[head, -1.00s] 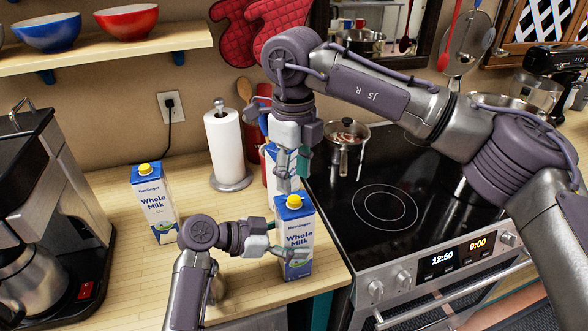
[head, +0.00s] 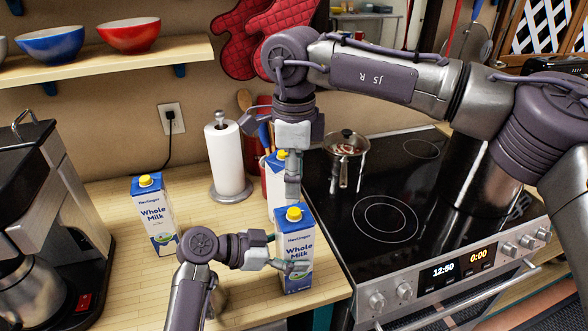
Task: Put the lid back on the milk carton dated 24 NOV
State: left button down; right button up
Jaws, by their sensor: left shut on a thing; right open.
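The front milk carton (head: 295,249) stands upright at the counter's right end, with a yellow lid (head: 293,214) on its blue top. My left gripper (head: 288,266) is shut on the lower part of this carton. My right gripper (head: 289,170) is open and empty, pointing down just above and behind the lid, apart from it. A second carton (head: 153,217) with a yellow lid (head: 145,181) stands at the left. A third carton (head: 272,175) stands behind the front one, partly hidden by my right gripper; its yellow lid (head: 282,154) shows. No date is readable on any carton.
A paper towel roll (head: 226,160) stands behind the cartons. The coffee maker (head: 50,220) is at the left. The stove (head: 385,200), with a lidded pot (head: 345,146), adjoins the counter at the right.

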aim_at(294, 210)
notch_tip(294, 210, down, 7)
jog(key=shift+r, duration=0.1)
jog(key=shift+c, duration=0.2)
grip_shut()
dwell(0.3)
jog(key=shift+o, duration=1)
grip_release()
jog(key=shift+r, duration=0.15)
